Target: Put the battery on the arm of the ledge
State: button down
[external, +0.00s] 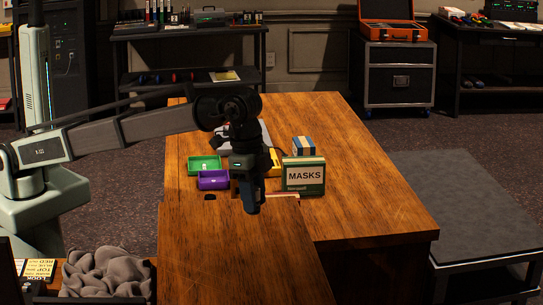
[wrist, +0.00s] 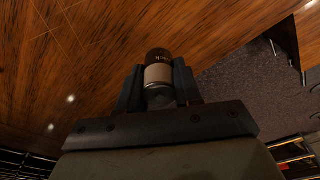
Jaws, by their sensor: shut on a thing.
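The battery (wrist: 158,75) has a dark end and a lighter tan-grey band and sits between the two fingers of my gripper (wrist: 158,88) in the wrist view. My gripper is shut on it. In the external view my gripper (external: 254,207) points down over the near wooden section (external: 230,262), close to where it meets the main desk top (external: 370,195). I cannot make out the battery there. That near section may be the ledge's arm, but I cannot tell for sure. The wrist view shows wood grain (wrist: 90,45) beyond the battery; its height above the wood is unclear.
A grey-topped table (external: 480,195) is at right. The near wooden section and desk's right side are clear.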

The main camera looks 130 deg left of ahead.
notch_tip(320, 180, down, 9)
jog(key=shift+r, duration=0.1)
dwell(0.4)
jog(key=shift+f, duration=0.2)
jog(key=c, duration=0.8)
grip_release()
jog(key=shift+o, duration=0.2)
jog(key=r, duration=0.4)
jog(key=s+r, duration=0.1)
jog(key=r, duration=0.7)
jog(key=shift+s+d+r, duration=0.1)
jog(key=shift+s, duration=0.15)
